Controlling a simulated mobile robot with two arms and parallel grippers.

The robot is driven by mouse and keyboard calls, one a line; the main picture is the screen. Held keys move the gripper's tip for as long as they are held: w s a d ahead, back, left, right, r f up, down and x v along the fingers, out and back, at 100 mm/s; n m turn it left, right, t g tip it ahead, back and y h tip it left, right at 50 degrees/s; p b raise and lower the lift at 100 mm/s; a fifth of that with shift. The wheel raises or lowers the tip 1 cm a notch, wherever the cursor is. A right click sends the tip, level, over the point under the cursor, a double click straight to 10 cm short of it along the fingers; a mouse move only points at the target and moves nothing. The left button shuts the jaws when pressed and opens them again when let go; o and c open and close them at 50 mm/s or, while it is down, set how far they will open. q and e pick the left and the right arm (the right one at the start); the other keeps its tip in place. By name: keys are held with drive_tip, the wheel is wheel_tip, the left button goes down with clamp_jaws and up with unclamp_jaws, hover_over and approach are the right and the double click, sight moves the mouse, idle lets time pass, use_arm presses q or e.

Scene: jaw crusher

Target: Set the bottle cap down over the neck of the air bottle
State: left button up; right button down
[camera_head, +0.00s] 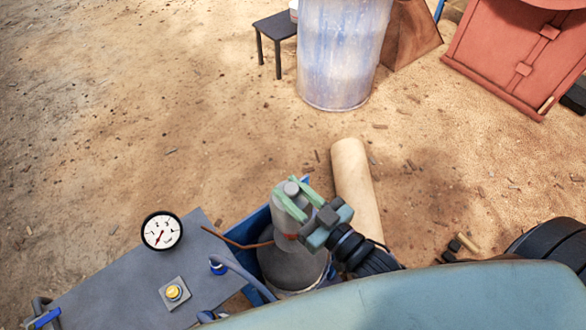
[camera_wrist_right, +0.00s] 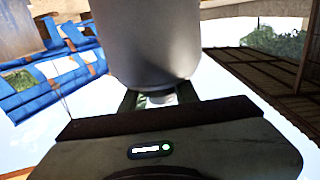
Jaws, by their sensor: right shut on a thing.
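My right gripper (camera_head: 298,201), with pale green fingers, is shut on the grey bottle cap (camera_head: 291,188). In the wrist view the fingers (camera_wrist_right: 158,100) close around a narrow end, and a wide pale grey cylinder (camera_wrist_right: 150,45) extends beyond them. The grey air bottle (camera_head: 286,265) stands below the gripper, its rounded shoulder showing. Its neck is hidden by the gripper and cap, so I cannot tell whether the cap touches it. My left gripper is not in view.
A grey panel with a pressure gauge (camera_head: 162,231) and a yellow button (camera_head: 174,293) lies left of the bottle. A blue frame (camera_head: 258,222) and a thin brown pipe (camera_head: 235,241) are close beside it. A tan cylinder (camera_head: 355,185) lies behind. Open sandy ground is beyond.

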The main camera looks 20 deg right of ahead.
drive_tip(key=shift+w+d+f+n+g+y+p, duration=0.15)
drive_tip(key=shift+w+n+g+y+p, duration=0.25)
drive_tip(key=shift+n+y+p, duration=0.35)
drive_tip(key=shift+s+f, duration=0.15)
drive_tip(key=shift+s+a, duration=0.1)
drive_tip(key=shift+a, duration=0.15)
drive_tip(key=shift+d, duration=0.15)
drive_tip(key=shift+f, duration=0.2)
drive_tip(key=shift+f+b, duration=3)
drive_tip(key=shift+f, duration=1.4)
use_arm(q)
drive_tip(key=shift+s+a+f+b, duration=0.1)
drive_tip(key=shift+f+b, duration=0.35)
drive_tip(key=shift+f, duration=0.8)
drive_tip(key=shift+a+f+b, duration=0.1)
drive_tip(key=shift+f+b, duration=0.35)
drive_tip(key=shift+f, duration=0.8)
use_arm(e)
drive_tip(key=shift+f, duration=1.55)
